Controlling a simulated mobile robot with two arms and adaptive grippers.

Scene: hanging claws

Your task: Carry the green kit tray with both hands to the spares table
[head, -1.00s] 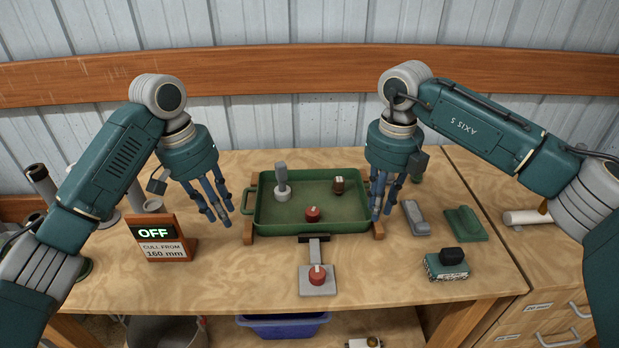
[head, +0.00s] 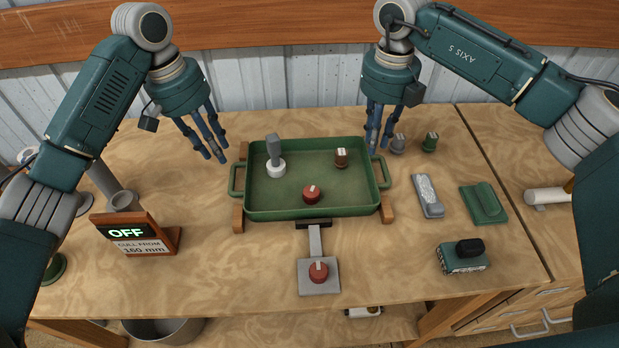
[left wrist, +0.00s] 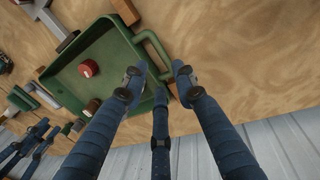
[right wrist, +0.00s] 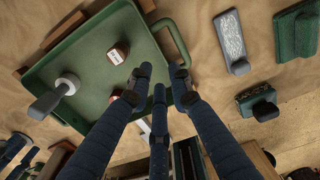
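The green kit tray (head: 260,209) rests on wooden supports on the workbench, with a loop handle at each short side. It holds a grey-and-white plunger-like piece (head: 275,158), a red knob (head: 312,194) and a brown knob (head: 341,158). My left gripper (head: 212,146) is open and empty, above and behind the left handle (head: 237,181). My right gripper (head: 378,138) is open and empty, near the far end of the right handle (head: 381,171). Both wrist views show spread fingers near a handle (left wrist: 155,50), (right wrist: 175,40), with nothing gripped. No surface is identifiable as the spares table.
A grey stand with a red knob (head: 319,271) is in front of the tray. An "OFF" sign (head: 137,236) stands left. Grey (head: 428,196) and green (head: 484,203) pieces and a green block (head: 463,256) lie right. A second wooden surface with drawers (head: 535,262) adjoins on the right.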

